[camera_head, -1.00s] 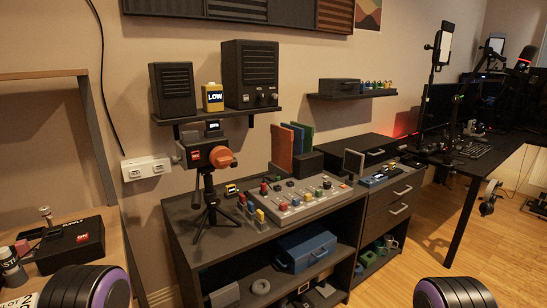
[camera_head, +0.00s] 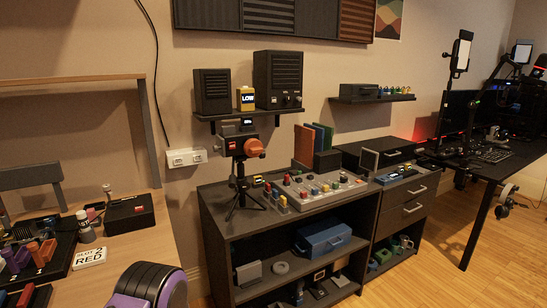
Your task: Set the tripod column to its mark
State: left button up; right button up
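A small black tripod (camera_head: 240,194) stands upright, legs spread, on the left part of the dark cabinet top (camera_head: 216,205). Its column is short and dark; no mark on it is readable at this size. On top sits a dark device (camera_head: 237,147) with an orange round knob (camera_head: 254,147) on its right side and a red label. A small display (camera_head: 247,125) shows just above the device. Neither gripper is in view. Only a black and purple link of my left arm shows at the bottom left, well apart from the tripod.
A wall shelf (camera_head: 211,116) with two speakers and a yellow LOW box (camera_head: 246,99) hangs close above the tripod. A button console (camera_head: 322,188) stands to its right. A wooden desk (camera_head: 150,226) with bottles and trays is at left. Open floor lies right.

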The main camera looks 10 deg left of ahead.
aim_at(239, 158)
jog(key=z, duration=0.75)
jog(key=i, duration=0.65)
jog(key=u, duration=1.6)
